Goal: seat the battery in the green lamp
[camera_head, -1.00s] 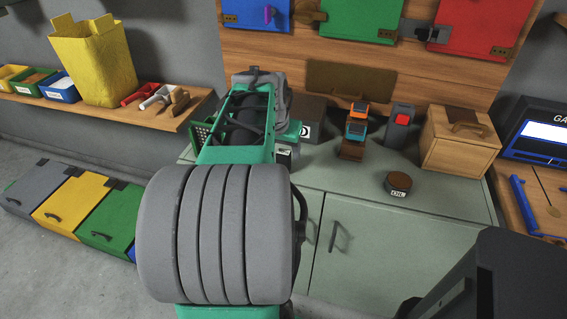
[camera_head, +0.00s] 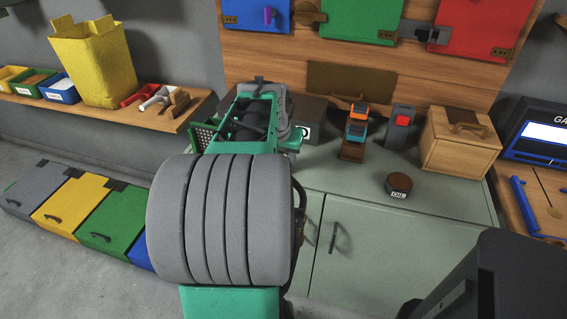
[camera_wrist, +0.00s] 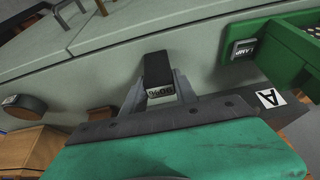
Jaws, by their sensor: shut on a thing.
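In the wrist view my gripper (camera_wrist: 159,92) is shut on a dark block-shaped battery (camera_wrist: 157,72) with a "90%" label. It holds the battery between its two grey fingers, over the pale green worktop. The green lamp (camera_wrist: 263,52) is at the upper right of the wrist view, with a small label and a perforated part. The battery is apart from it, to its left. In the head view my arm hides the gripper and battery, and only a green perforated part of the lamp (camera_head: 202,137) shows at the left of my arm. The battery slot cannot be made out.
A dark round oil tin (camera_head: 398,185), an orange and blue item on a wooden stand (camera_head: 356,125), a grey item with a red button (camera_head: 399,128) and a wooden box (camera_head: 460,142) stand on the worktop (camera_head: 350,185). Its middle is clear.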

